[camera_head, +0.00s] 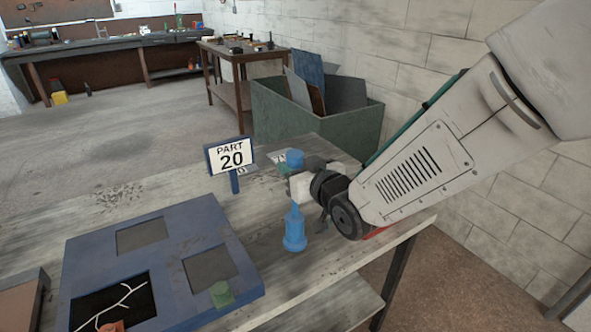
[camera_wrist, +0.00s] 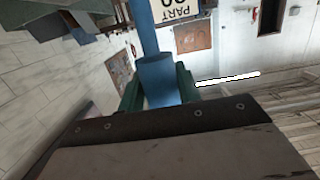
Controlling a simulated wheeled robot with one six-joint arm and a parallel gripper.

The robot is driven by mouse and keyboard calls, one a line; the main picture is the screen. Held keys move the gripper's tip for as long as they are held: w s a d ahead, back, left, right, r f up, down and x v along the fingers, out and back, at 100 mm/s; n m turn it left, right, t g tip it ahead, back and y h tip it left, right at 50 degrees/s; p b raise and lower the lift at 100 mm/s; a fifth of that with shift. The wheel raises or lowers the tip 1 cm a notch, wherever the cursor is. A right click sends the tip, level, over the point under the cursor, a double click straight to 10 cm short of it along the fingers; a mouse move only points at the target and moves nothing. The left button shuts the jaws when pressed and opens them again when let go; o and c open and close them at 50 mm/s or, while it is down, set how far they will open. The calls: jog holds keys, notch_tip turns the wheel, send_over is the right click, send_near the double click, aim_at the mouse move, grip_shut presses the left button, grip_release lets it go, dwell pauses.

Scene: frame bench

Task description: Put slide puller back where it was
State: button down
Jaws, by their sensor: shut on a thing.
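A blue tool (camera_head: 294,233), which I take to be the slide puller, is upright in the head view, with a flared lower end and a blue top (camera_head: 294,158). My gripper (camera_head: 301,187) is shut on its middle and hides that part. In the wrist view the blue tool (camera_wrist: 160,80) is between green fingers (camera_wrist: 131,95). I cannot tell whether its lower end touches the bench (camera_head: 120,200).
A "PART 20" sign (camera_head: 231,158) stands just left of my gripper. A blue frame (camera_head: 85,255) with several recesses, a green knob (camera_head: 221,294) and an orange piece (camera_head: 112,326) lies front left. A green bin (camera_head: 262,112) stands behind the bench, near a block wall (camera_head: 440,55).

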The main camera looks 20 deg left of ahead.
jog(key=shift+f, duration=0.4)
jog(key=shift+f, duration=0.15)
jog(key=c, duration=1)
grip_release()
